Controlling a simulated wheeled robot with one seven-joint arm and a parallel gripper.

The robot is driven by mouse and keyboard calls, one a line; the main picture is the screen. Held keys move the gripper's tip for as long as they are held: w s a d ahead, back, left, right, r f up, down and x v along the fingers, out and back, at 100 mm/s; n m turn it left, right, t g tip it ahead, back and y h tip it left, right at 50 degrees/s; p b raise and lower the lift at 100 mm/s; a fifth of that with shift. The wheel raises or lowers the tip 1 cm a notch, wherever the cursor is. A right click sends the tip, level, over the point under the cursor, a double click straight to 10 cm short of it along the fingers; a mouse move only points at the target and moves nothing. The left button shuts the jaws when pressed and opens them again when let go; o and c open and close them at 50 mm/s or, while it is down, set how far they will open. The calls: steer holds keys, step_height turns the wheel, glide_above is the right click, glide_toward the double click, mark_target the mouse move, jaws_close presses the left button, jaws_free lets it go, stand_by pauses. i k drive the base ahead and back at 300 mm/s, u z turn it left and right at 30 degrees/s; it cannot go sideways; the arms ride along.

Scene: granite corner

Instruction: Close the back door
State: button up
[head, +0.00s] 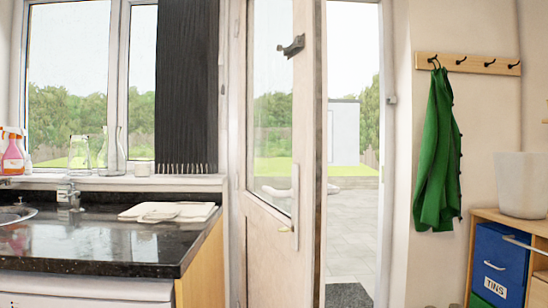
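The back door (280,225) is a white door with a tall glass pane, seen at an angle in the head view. It stands partly open. Its hinged side is at the left, and a gap (349,240) shows between its free edge and the right frame post. A dark fitting (291,46) is near the top of the door. My gripper is not in view.
A black granite worktop (100,240) with a wooden end panel stands left of the door. At right are a green coat (438,155) on a hook rail (468,63) and a wooden unit with a blue box (498,262) and white bin (521,185). A dark mat (347,295) lies in the doorway.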

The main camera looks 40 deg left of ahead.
mark_target(276, 269)
steer(key=u, duration=0.85)
steer(key=i, duration=0.85)
steer(key=u, duration=0.8)
steer(key=i, duration=0.4)
steer(key=u, duration=1.7)
